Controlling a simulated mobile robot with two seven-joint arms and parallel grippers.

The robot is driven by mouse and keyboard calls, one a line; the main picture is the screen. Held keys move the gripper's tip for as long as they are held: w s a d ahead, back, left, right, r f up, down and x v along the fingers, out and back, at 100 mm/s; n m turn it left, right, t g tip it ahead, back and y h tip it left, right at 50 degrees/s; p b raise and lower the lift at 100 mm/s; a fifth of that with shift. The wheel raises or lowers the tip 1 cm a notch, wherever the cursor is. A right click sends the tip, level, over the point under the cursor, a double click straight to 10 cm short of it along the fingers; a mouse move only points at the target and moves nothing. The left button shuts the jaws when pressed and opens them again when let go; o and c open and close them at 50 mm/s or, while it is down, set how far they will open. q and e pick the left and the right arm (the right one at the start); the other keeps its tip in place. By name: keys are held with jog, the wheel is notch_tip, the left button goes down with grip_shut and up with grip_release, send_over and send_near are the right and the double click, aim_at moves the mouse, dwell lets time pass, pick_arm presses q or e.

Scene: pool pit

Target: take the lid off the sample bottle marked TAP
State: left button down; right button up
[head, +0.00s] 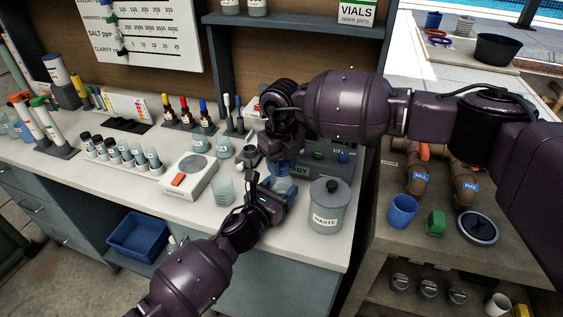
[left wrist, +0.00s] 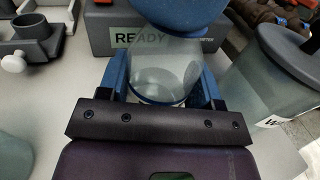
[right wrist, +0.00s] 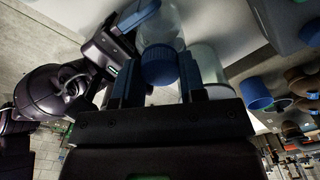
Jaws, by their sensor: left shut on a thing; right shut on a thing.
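A clear sample bottle stands at the front of the bench, mostly hidden by my grippers in the head view. The bottle (left wrist: 165,72) shows in the left wrist view between the blue fingers of my left gripper (left wrist: 163,88), which is shut on its body. Its blue lid (right wrist: 159,66) sits between the fingers of my right gripper (right wrist: 168,82), which is shut on it from above. The lid appears seated on the bottle; I see no clear gap. In the head view my left gripper (head: 272,200) is just below my right gripper (head: 279,160). No TAP marking is readable.
A lidded WASTE jar (head: 327,207) stands close on the right. A grey meter (head: 325,160) reading READY is behind. A beaker (head: 223,190) and a white device (head: 190,177) are on the left. A blue cup (head: 402,211) stands on the right-hand bench.

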jog(key=n, duration=2.1)
jog(key=shift+r, duration=0.1)
jog(key=n, duration=0.7)
jog(key=shift+r, duration=0.3)
jog(key=shift+r, duration=0.7)
jog(key=shift+r, duration=0.15)
